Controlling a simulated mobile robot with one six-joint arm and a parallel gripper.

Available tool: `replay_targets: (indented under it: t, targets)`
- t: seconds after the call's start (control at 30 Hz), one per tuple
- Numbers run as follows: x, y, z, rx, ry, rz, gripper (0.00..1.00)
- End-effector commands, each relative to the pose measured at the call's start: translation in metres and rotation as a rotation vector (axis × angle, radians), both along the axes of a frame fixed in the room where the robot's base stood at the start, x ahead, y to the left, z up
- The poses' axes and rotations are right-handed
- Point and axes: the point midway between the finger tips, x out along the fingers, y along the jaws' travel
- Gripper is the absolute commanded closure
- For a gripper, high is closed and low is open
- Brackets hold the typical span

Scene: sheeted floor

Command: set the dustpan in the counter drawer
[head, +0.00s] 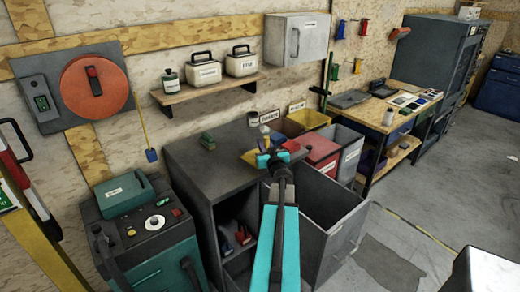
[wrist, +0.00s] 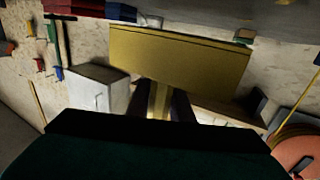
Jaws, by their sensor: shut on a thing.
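A yellow dustpan (wrist: 180,55) fills the upper middle of the wrist view, its handle running down between the jaws. My gripper (wrist: 167,103) is shut on that handle. In the head view the dustpan (head: 250,157) shows as a small yellow patch beside my gripper (head: 270,150), above the dark grey counter (head: 190,160). The arm hides part of the counter. The counter drawer (head: 328,200) appears pulled open on the counter's right side, right of my arm. Its inside is dark, and what I see of it looks empty.
A small green object (head: 207,140) and a pale-topped item (head: 265,131) stand on the counter. Yellow (head: 309,119), red (head: 318,150) and grey (head: 351,158) bins stand behind the drawer. A green machine (head: 150,245) is at left. Floor at right is mostly clear.

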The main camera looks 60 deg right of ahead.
Motion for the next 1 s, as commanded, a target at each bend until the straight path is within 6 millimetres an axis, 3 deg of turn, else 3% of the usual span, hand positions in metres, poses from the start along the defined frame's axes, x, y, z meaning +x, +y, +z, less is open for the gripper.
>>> replay_targets:
  t: [0.27,0.4,1.0]
  targets:
    - [0.024,-0.013,-0.002,0.0,0.0,0.002,1.0]
    - [0.023,-0.011,-0.023,0.002,0.001,0.001,1.0]
    - [0.023,-0.011,-0.034,0.0,0.0,0.001,1.0]
